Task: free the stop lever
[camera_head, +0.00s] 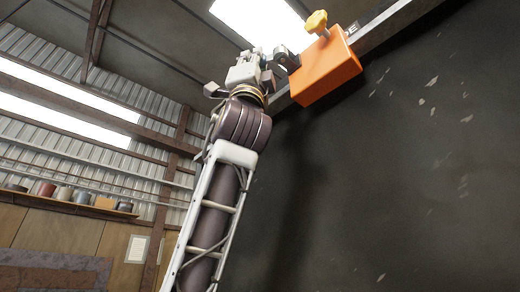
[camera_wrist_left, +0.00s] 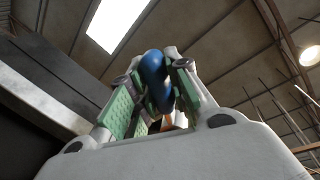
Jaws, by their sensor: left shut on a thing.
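My left gripper (camera_head: 274,62) is raised high beside an orange box (camera_head: 327,70) on the edge of a large dark panel. A yellow knob (camera_head: 317,22) stands on top of the box. In the left wrist view the green-padded fingers of my left gripper (camera_wrist_left: 152,92) are shut on a blue rounded piece (camera_wrist_left: 154,68). It may be the stop lever's grip, but its far end is hidden. A bit of orange shows between the fingers. My right gripper is in neither view.
The large dark panel (camera_head: 420,150) fills the right side, close to my left arm. A metal rail (camera_head: 385,17) runs along its upper edge. A shelf with several cans (camera_head: 65,193) is far off on the left wall. Open air lies left of the arm.

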